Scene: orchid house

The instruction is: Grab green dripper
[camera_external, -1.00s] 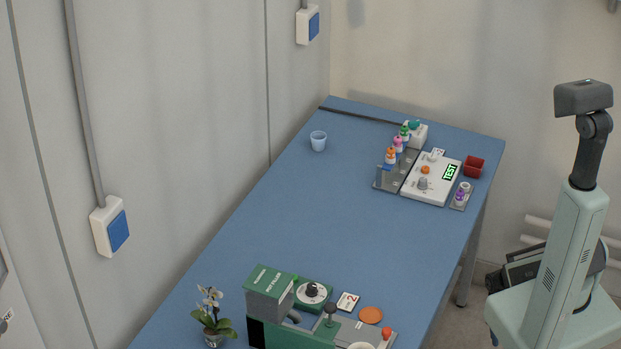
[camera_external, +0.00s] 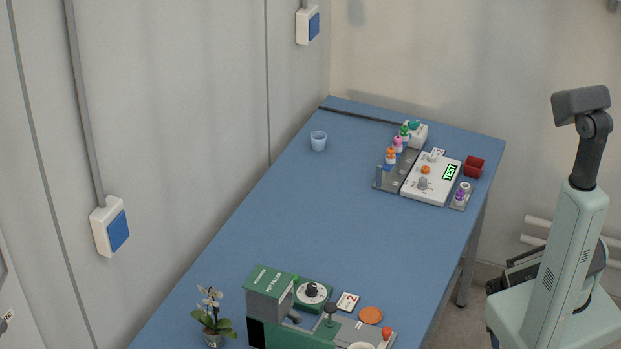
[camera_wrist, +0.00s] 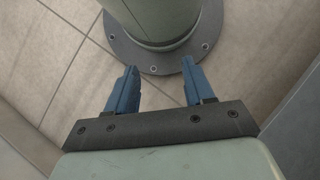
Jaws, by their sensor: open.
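A small green-topped dripper (camera_external: 404,131) stands at the far end of a grey rack (camera_external: 382,186) on the blue table. A pink-topped dripper (camera_external: 398,142) and an orange-topped dripper (camera_external: 391,154) stand nearer in the same rack. The green dripper's lower part is partly hidden by the pink one. My gripper (camera_wrist: 159,66) shows in the wrist view, with its two blue fingers apart and nothing between them. It points at the tiled floor and the round flange of a column, away from the drippers. The fingers are not clearly visible in the external view.
A white device (camera_external: 432,187) with a green display stands right of the rack, with a red box (camera_external: 474,167) beyond. A green pot filler (camera_external: 270,281) and an orchid (camera_external: 212,325) are in front. The table's middle is clear.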

